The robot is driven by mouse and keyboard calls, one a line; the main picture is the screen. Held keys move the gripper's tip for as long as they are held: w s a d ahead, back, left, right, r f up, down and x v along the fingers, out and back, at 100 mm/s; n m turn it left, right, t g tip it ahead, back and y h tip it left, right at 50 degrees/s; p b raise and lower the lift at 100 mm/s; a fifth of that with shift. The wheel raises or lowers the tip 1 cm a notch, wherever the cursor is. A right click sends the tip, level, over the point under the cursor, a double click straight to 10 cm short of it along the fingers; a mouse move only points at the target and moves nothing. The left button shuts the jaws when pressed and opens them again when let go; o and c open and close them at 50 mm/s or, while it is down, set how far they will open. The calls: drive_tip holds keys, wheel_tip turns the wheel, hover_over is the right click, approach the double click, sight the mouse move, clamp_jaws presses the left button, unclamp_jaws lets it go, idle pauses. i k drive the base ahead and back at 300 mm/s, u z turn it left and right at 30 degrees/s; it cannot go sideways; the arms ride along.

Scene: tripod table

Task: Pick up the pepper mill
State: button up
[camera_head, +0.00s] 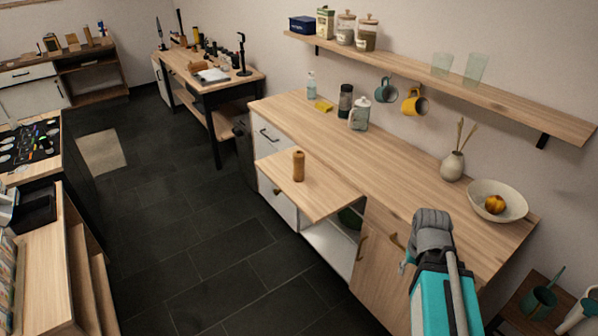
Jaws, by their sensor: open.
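The pepper mill (298,165) is a small brown wooden cylinder with a narrowed neck. It stands upright on a light wooden pull-out board (325,193) that juts from the counter front, near the board's back left part. Nothing touches its sides. My arm, teal and grey, rises at the lower right, well to the right of the mill and apart from it. My gripper cannot be made out; only arm parts show.
The long counter (400,165) holds a dark grinder (345,101), a jar (360,114), a vase (453,166) and a fruit bowl (497,202). Mugs hang under the wall shelf (430,70). Dark floor (190,225) lies open left of the board.

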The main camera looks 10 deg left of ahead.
sight(298, 177)
drive_tip(key=z, duration=0.05)
drive_tip(key=i, duration=1)
drive_tip(key=u, duration=0.05)
